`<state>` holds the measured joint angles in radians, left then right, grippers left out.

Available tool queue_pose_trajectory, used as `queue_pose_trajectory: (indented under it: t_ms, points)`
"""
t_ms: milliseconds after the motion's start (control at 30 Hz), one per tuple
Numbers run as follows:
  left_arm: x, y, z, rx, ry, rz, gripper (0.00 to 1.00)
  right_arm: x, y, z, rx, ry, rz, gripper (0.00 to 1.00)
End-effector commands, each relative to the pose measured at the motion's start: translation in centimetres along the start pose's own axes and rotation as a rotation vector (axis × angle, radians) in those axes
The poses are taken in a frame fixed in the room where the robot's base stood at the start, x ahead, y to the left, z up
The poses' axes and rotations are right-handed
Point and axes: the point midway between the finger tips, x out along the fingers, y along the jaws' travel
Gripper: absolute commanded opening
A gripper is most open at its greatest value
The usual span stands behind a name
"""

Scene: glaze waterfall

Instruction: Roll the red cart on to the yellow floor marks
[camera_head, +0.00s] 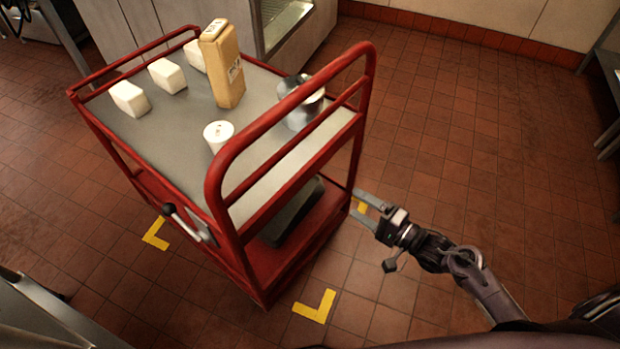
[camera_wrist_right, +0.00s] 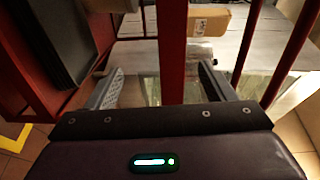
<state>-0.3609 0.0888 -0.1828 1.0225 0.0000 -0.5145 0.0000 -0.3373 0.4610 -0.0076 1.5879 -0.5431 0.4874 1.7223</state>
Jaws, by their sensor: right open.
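The red cart (camera_head: 240,190) stands on the tiled floor, its raised handle hoop at the near right end. Yellow corner marks show left of the cart (camera_head: 157,234), in front of its near corner (camera_head: 315,306) and partly behind my right gripper (camera_head: 361,207); any other is hidden. The cart does not line up squarely with them. My right gripper (camera_head: 366,205) is open beside the cart's right upright. In the right wrist view, a red upright (camera_wrist_right: 172,50) shows between the fingers (camera_wrist_right: 160,88); contact cannot be told. My left gripper is out of view.
The cart top carries white blocks (camera_head: 130,98), a tall tan carton (camera_head: 225,75), a white cylinder (camera_head: 218,136) and a metal jug (camera_head: 301,103). A dark tray (camera_head: 290,215) lies on the lower shelf. A lever (camera_head: 182,218) sticks out at left. Floor at right is clear.

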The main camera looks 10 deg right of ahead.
Motion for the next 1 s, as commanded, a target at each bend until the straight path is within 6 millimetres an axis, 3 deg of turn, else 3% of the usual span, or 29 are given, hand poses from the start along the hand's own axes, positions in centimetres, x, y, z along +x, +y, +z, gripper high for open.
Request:
queue_pose_trajectory:
  t_ms: [100,300,467,700,1000]
  points:
    - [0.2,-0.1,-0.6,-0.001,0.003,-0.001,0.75,0.5,-1.2,0.4,0.038,-0.029,-0.035,0.76]
    - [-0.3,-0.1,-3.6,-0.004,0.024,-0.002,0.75,3.2,-1.2,0.5,0.042,-0.031,-0.042,0.76]
    - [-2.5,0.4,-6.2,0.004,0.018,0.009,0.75,5.4,-1.3,0.5,0.041,-0.031,-0.04,0.76]
    - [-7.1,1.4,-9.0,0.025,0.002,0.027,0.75,8.2,-1.4,0.6,0.041,-0.028,-0.038,0.76]
    - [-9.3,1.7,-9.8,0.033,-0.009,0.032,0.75,14.3,-2.0,0.7,0.042,-0.028,-0.038,0.76]
